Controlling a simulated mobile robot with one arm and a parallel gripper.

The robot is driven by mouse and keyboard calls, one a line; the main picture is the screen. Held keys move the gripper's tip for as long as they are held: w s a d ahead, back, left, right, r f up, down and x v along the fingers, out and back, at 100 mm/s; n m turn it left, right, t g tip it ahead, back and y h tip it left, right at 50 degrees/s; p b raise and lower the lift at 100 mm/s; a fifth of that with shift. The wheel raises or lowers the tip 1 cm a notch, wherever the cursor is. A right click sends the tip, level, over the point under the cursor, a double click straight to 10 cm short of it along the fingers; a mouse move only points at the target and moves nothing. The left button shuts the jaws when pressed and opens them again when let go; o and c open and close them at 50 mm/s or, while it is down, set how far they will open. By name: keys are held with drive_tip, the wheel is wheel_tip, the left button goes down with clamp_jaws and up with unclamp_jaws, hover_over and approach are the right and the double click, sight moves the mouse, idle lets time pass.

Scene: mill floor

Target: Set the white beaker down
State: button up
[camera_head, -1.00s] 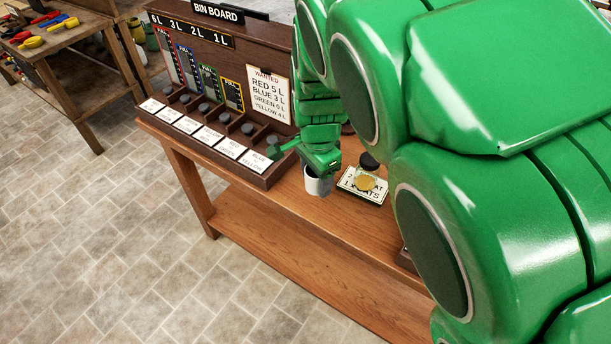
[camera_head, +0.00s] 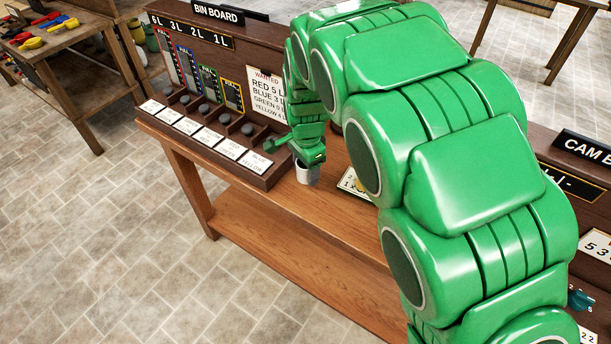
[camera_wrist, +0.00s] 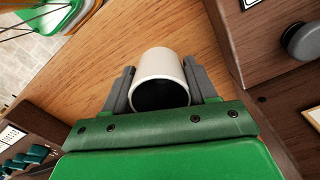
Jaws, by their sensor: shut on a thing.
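The white beaker (camera_head: 307,174) is at the front part of the wooden bench top (camera_head: 325,200), just right of the bin board's card row. In the wrist view the beaker (camera_wrist: 160,78) sits between the two grey fingers of my gripper (camera_wrist: 161,88), which is shut on it. Its dark inside faces the wrist camera. In the head view my green gripper (camera_head: 308,158) hides the beaker's top. I cannot tell whether its base touches the bench.
The bin board (camera_head: 215,60) stands left, with dark knobs and white cards (camera_head: 229,149) along its front. A partly hidden card (camera_head: 350,184) lies right of the beaker. Bare wood shows around the beaker in the wrist view. Another board (camera_head: 585,148) is at the right.

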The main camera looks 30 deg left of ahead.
sight(305, 177)
drive_tip(key=shift+w+a+f, duration=0.35)
drive_tip(key=shift+f, duration=1.7)
drive_tip(key=shift+f, duration=0.1)
drive_tip(key=o, duration=1.1)
wheel_tip(305, 177, up, 12)
drive_tip(key=shift+r, duration=0.15)
